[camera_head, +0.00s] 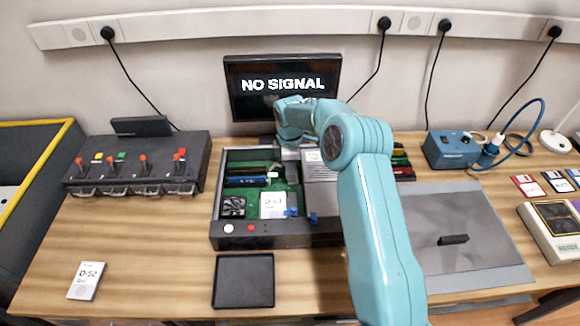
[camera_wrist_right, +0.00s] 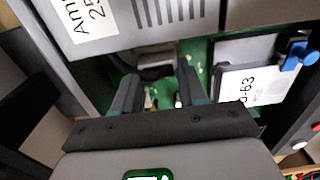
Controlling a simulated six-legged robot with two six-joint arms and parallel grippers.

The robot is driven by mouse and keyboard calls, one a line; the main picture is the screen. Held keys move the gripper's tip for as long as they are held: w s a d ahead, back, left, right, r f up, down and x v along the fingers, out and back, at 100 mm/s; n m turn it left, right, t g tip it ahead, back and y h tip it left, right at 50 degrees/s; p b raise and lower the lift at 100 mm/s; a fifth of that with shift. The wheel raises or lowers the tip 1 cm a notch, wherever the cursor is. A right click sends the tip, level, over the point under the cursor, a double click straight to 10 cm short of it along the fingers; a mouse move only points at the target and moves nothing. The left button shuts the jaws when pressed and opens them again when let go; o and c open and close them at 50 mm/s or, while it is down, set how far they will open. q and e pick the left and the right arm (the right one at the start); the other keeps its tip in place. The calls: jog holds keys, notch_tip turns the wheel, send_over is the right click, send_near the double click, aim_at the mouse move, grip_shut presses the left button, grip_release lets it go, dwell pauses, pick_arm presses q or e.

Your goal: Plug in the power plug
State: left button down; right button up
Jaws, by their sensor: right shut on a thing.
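My right gripper (camera_head: 291,172) reaches down into the open computer case (camera_head: 280,240) near its middle, beside a grey labelled box (camera_head: 320,172). In the right wrist view, the gripper's fingers (camera_wrist_right: 158,76) are close around a dark plug-like piece with a black cable (camera_wrist_right: 152,73), which I take for the power plug. It lies against a pale connector (camera_wrist_right: 155,60) above the green board. I cannot tell whether the plug is seated, as the fingers hide part of it. My left gripper is not in view.
A monitor (camera_head: 283,84) reading NO SIGNAL stands behind. A black tray (camera_head: 243,281) lies in front, and a grey mat (camera_head: 470,270) with a small black piece lies right.

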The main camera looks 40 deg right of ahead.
jog(key=shift+f+b, duration=0.35)
jog(key=shift+f, duration=0.15)
dwell(0.4)
jog(key=o, duration=1.3)
jog(key=shift+o, duration=0.2)
jog(key=shift+r, duration=0.15)
jog(key=shift+r+p, duration=2.65)
jog(key=shift+r, duration=1.3)
jog(key=shift+s+a+f, duration=0.1)
